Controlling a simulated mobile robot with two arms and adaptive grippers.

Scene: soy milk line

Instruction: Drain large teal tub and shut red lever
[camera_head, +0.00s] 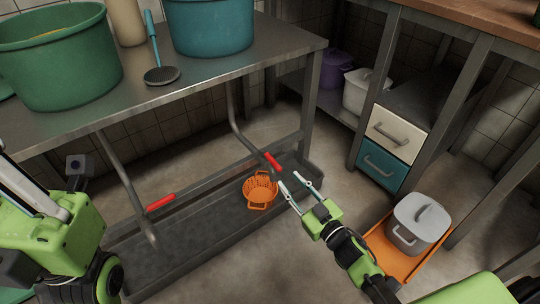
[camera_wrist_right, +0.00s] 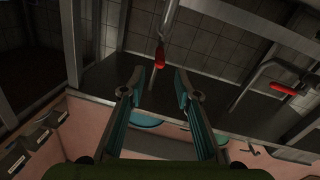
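The large teal tub (camera_head: 210,27) stands on the steel table at the top of the head view; its inside is out of frame. Below it a bent drain pipe carries a red lever (camera_head: 272,161). My right gripper (camera_head: 291,181) is open and empty, just short of this lever, not visibly touching it. In the right wrist view the lever (camera_wrist_right: 160,57) shows beyond and between the spread fingertips (camera_wrist_right: 159,86). A second red lever (camera_head: 160,202) sits on the pipe below the green tub (camera_head: 62,58). My left gripper (camera_head: 22,185) is only partly in view at the left edge.
A long grey trough (camera_head: 190,245) lies on the floor under the pipes, with an orange strainer basket (camera_head: 260,190) in it. A skimmer (camera_head: 161,74) lies on the table (camera_head: 120,103). A lidded grey pot (camera_head: 418,222) stands on an orange tray (camera_head: 385,247) at right.

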